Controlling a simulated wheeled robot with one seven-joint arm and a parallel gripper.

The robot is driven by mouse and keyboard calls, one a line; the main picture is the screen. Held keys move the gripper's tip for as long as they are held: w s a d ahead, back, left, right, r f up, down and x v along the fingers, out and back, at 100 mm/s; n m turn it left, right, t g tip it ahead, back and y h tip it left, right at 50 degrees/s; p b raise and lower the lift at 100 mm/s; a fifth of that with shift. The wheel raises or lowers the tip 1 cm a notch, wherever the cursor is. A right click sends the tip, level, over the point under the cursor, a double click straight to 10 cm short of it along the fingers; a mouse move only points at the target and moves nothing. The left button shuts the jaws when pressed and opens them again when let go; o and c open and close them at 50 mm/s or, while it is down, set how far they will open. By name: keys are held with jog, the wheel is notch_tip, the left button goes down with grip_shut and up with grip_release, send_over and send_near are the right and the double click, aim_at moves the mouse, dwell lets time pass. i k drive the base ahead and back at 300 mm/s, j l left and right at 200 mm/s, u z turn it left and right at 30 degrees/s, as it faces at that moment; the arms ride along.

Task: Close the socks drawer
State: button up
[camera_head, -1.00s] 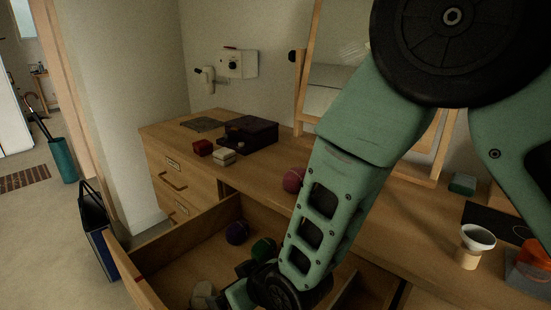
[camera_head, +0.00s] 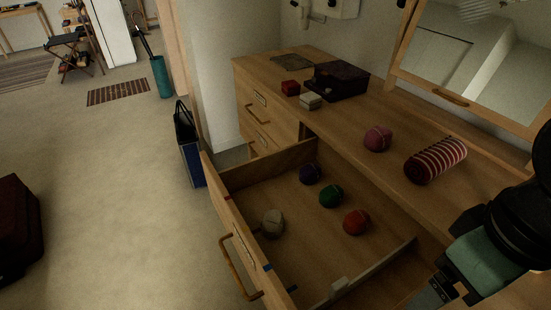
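The socks drawer (camera_head: 228,212) is pulled far out of the wooden dresser. Its front panel has a bar handle (camera_head: 238,268). Inside lie rolled socks, apart from each other: a purple ball (camera_head: 310,173), a green ball (camera_head: 331,196), a red ball (camera_head: 356,222) and a pale grey ball (camera_head: 273,223). My gripper (camera_head: 436,294) is at the lower right, right of the drawer's inside. It is dark and partly cut off, so its opening is unclear.
A blue bag (camera_head: 191,160) stands near the drawer front. A dark red case (camera_head: 16,228) is at far left. The floor between is clear.

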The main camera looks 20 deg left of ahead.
aim_at(297, 270)
jog(key=u, duration=1.3)
jog(key=k+j+z, duration=0.3)
jog(key=k, duration=0.2)
